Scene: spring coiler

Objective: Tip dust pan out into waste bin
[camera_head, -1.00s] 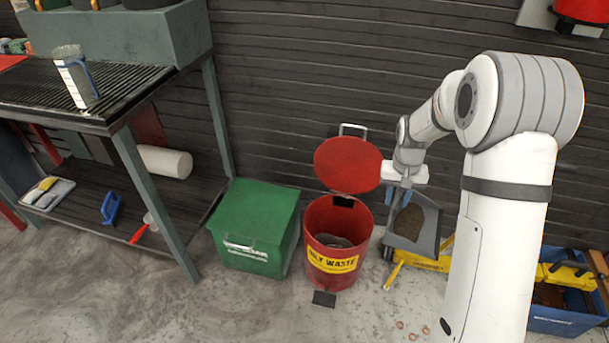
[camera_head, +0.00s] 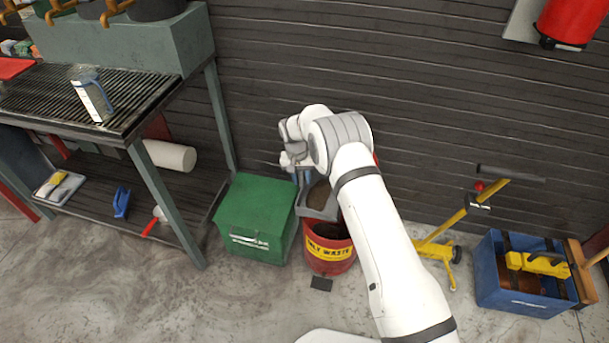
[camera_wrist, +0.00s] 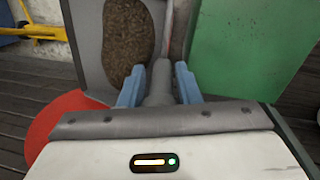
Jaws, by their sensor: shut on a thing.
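My gripper (camera_head: 302,176) is shut on the handle of the grey dust pan (camera_head: 316,212). In the wrist view the handle lies between the blue fingers (camera_wrist: 160,82), and the pan (camera_wrist: 90,38) extends beyond them. A patch of brown debris (camera_wrist: 128,42) lies in the pan. The red waste bin (camera_head: 328,264) with a yellow label stands open on the floor. The pan is over the back left of its mouth in the head view; I cannot tell its exact height or tilt. The bin's red lid (camera_wrist: 42,128) shows in the wrist view; my arm mostly hides it in the head view.
A green lidded box (camera_head: 252,222) stands just left of the bin. The workbench (camera_head: 130,125) is farther left, and the slatted wall is behind. A yellow wheeled stand (camera_head: 440,248) and a blue crate (camera_head: 515,298) are to the right.

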